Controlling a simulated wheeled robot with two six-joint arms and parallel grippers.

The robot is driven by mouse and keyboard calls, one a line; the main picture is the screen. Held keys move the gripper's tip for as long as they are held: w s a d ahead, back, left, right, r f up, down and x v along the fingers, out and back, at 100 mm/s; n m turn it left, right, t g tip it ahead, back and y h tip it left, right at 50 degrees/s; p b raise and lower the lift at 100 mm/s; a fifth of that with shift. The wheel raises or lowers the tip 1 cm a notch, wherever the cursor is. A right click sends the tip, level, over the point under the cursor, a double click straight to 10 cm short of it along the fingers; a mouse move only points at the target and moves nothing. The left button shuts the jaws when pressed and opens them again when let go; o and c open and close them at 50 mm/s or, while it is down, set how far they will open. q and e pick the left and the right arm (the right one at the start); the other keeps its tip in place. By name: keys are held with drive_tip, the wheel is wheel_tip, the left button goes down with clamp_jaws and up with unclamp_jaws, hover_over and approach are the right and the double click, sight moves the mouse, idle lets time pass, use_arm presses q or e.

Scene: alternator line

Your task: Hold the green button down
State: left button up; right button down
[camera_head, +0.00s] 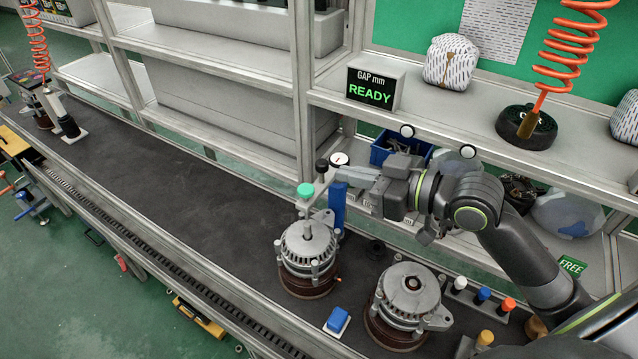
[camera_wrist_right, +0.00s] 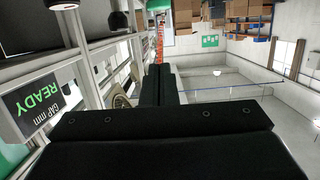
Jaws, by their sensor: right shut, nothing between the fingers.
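The green button (camera_head: 305,190) is a round teal cap on top of the gauge stand with a blue column (camera_head: 338,205), above the left alternator (camera_head: 308,250). My right gripper (camera_head: 338,173) reaches in from the right, its fingers pointing left, just to the right of the button and near the dial gauge (camera_head: 340,158). It looks apart from the button. In the right wrist view its dark fingers (camera_wrist_right: 158,85) are together with nothing between them. A teal patch shows at that view's top edge; I cannot tell whether it is the button. My left gripper is not in view.
A second alternator (camera_head: 410,290) stands to the right, with a blue block (camera_head: 338,320) in front. A display reading "GAP mm READY" (camera_head: 375,88) sits on the shelf above. A blue bin (camera_head: 400,148) is behind my right arm.

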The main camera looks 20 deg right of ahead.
drive_tip(key=w+a+f+p, duration=0.1)
drive_tip(key=w+a+f, duration=0.3)
drive_tip(key=f, duration=0.1)
drive_tip(key=shift+w+f+p, duration=0.2)
drive_tip(key=shift+w+p, duration=0.2)
drive_tip(key=shift+a, duration=0.1)
idle(0.4)
wheel_tip(320, 180, down, 2)
drive_tip(key=shift+f+b, duration=0.1)
drive_tip(key=shift+b, duration=0.95)
